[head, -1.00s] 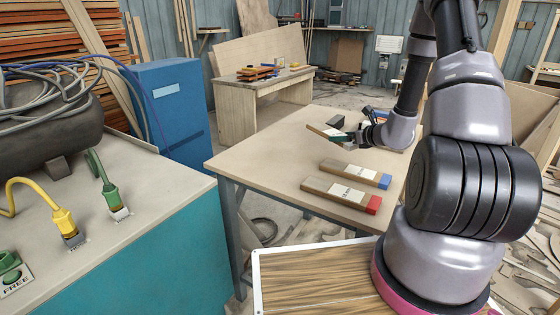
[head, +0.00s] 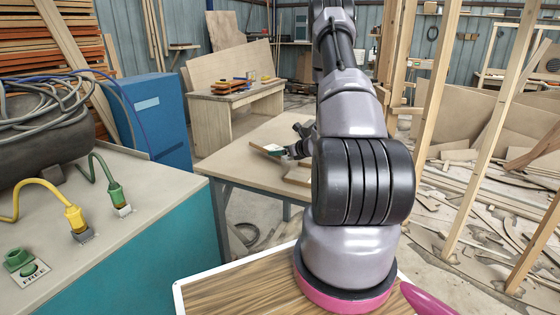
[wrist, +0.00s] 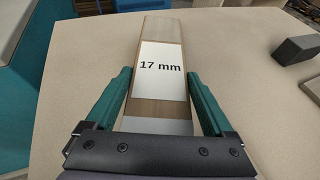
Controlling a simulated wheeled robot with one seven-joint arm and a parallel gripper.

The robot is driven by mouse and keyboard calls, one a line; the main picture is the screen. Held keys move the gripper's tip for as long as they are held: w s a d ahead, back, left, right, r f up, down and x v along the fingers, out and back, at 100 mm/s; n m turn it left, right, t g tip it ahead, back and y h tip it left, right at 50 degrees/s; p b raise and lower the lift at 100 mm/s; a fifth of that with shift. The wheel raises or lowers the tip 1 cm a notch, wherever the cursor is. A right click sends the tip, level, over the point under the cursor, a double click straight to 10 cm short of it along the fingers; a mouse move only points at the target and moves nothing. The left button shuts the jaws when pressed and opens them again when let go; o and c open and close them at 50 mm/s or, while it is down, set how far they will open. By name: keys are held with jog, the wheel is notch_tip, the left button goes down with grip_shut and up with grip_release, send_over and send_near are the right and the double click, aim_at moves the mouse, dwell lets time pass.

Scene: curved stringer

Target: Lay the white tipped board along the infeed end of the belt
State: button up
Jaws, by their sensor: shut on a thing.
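My gripper (wrist: 160,85) is shut on a flat wooden board (wrist: 162,27), with one green finger along each long side. The board has a white label reading "17 mm", and its end nearest the palm is pale white-grey. In the head view the board (head: 266,149) is small and sticks out left of my gripper (head: 288,151), above the beige table (head: 235,160). Whether it touches the table is unclear. I cannot make out a belt in either view.
Another board (head: 297,174) lies on the table, largely hidden by my arm. A dark grey block (wrist: 296,50) sits at right in the wrist view. A teal bench (head: 150,255) with hoses stands at left, before a blue cabinet (head: 152,115). Timber posts (head: 480,150) stand at right over floor scraps.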

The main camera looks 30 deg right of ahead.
aim_at(281, 164)
jog(key=shift+d+f, duration=0.1)
jog(key=shift+f, duration=1.8)
jog(key=shift+f, duration=0.1)
jog(key=o, duration=1.4)
jog(key=shift+c, duration=0.2)
